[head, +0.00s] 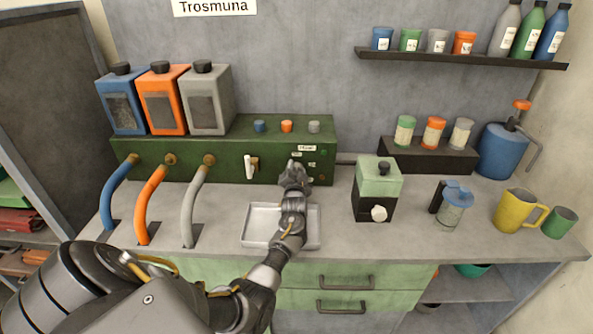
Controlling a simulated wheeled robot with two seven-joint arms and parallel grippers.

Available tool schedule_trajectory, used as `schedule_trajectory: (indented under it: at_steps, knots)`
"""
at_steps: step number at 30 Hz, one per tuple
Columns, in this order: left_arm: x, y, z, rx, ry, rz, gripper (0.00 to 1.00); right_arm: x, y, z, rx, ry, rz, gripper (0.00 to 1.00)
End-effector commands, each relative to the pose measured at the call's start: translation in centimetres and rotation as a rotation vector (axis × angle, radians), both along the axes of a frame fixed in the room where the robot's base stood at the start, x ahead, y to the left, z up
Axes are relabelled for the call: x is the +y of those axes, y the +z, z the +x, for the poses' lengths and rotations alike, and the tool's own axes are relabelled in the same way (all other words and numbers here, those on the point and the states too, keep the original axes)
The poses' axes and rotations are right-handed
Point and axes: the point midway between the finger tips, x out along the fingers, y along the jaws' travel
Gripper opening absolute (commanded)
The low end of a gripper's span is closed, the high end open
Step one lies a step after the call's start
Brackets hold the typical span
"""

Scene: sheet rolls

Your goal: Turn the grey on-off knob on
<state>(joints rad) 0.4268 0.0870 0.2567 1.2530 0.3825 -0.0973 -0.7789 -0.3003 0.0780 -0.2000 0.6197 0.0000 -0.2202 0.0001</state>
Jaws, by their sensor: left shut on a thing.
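The green machine (218,158) stands against the back wall with a front panel of small labels and coloured marks at its right end. My left gripper (295,165) reaches up to this panel. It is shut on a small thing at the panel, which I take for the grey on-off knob. The gripper hides the knob, so its turn position cannot be seen. A grey button-like knob (314,127) sits on the machine's top beside an orange one (286,126) and a blue one (259,126). My right gripper is not in view.
A white lever (251,167) is left of my gripper on the panel. A white tray (262,208) lies under my forearm. A green and black grinder (377,188) stands to the right, then a glass jug (453,209) and yellow mug (515,210). Hoses hang at left.

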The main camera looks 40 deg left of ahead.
Motion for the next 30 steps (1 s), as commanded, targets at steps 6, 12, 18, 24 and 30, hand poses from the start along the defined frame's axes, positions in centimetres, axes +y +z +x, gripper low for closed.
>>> schedule_trajectory:
  at_steps: [6,12,18,24,30]
  knots:
    - [0.0,0.3,0.0,0.086,-0.002,0.114,0.2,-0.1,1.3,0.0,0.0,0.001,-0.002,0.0]
    - [0.0,0.3,0.0,0.199,-0.002,0.261,0.2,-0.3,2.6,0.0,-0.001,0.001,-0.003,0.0]
    - [0.0,0.3,0.0,0.313,-0.001,0.412,0.2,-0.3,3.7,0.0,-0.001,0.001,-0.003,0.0]
    - [0.0,0.3,0.0,0.429,-0.001,0.565,0.2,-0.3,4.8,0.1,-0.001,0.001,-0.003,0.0]
    - [0.0,0.2,0.0,0.543,-0.002,0.715,0.2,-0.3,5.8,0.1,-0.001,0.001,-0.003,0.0]
